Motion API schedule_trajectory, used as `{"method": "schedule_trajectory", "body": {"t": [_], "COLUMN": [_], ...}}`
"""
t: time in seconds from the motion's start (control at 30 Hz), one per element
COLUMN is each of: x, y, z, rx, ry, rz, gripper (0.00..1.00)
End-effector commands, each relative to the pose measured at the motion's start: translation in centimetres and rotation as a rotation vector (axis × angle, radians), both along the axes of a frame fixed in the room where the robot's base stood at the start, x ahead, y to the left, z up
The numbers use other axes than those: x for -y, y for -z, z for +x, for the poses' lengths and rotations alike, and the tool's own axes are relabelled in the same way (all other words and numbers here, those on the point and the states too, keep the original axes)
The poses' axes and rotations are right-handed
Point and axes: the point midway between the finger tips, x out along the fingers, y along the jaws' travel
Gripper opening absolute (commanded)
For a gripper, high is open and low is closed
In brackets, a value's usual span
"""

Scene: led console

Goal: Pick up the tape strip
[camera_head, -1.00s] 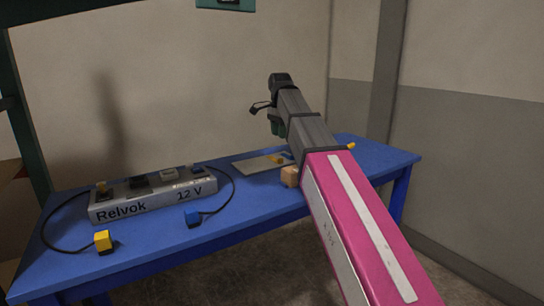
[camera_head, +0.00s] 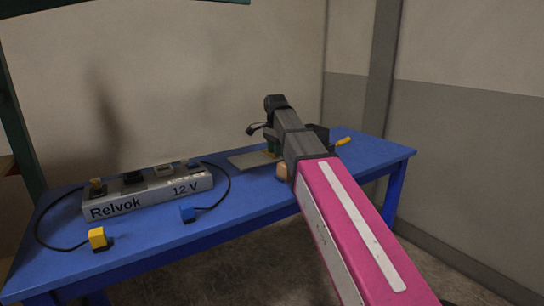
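I cannot make out the tape strip for certain; it may be hidden behind my arm or too small to tell. My gripper (camera_head: 273,147) points down over the back of the blue table, beside a pale flat plate (camera_head: 245,161). Its fingers are mostly hidden and dark, so I cannot tell whether it is open or shut. A small yellow patch shows at the plate near it.
A tan block (camera_head: 283,172), a dark object (camera_head: 319,133) and a yellow-handled item (camera_head: 343,141) are near my arm.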

Motion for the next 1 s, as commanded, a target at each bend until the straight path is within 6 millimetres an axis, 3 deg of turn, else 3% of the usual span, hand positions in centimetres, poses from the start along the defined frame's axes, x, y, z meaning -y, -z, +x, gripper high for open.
{"method": "schedule_trajectory", "body": {"t": [0.1,0.33,0.43,0.47,1.0], "x": [0.01,-0.01,-0.01,-0.01,-0.01], "y": [1.12,1.24,1.23,1.23,0.74], "z": [-0.04,0.02,0.02,0.02,0.04], "rx": [0.0,0.001,0.001,0.001,0.001], "ry": [0.0,0.0,0.0,0.0,0.0], "rz": [0.0,0.001,0.001,0.001,0.001], "gripper": [0.36,0.36,0.04,0.0,0.0]}}
